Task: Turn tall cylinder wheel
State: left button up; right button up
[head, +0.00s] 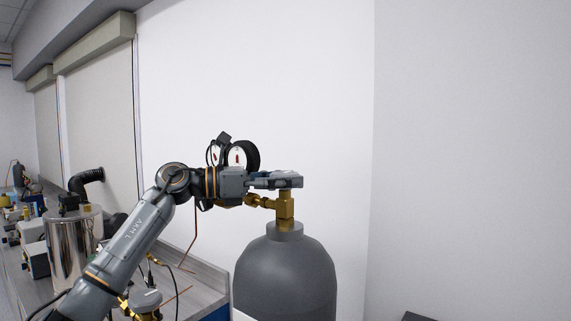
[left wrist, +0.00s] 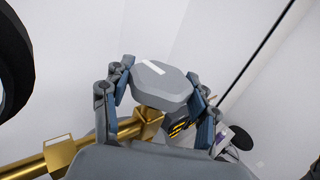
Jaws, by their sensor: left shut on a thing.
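The tall grey cylinder (head: 284,275) stands upright right of centre in the head view, with a brass valve (head: 286,207) on its neck. My left gripper (head: 285,180) reaches in from the left at the top of this valve. In the left wrist view the grey wheel (left wrist: 162,84), with a white mark on top, sits between the two fingers of my left gripper (left wrist: 160,90). The fingers are shut on the wheel from both sides. In the head view the fingers mostly hide the wheel. The brass valve also shows below the wheel in the left wrist view (left wrist: 148,124). My right gripper is not in view.
Pressure gauges (head: 238,157) sit just behind my left wrist, close to the arm. A bench (head: 205,278) with a shiny metal vessel (head: 73,245) and other equipment runs along the left. The wall behind the cylinder is bare, and the space to its right is open.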

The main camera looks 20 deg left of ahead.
pick_arm(q)
jog(key=shift+r+m+g+h+p, duration=0.15)
jog(key=shift+m+g+h+p, duration=0.6)
jog(key=shift+m+g, duration=0.6)
jog(key=shift+g, duration=0.45)
jog(key=o, duration=1.2)
jog(key=v, duration=1.2)
jog(key=shift+f, duration=0.2)
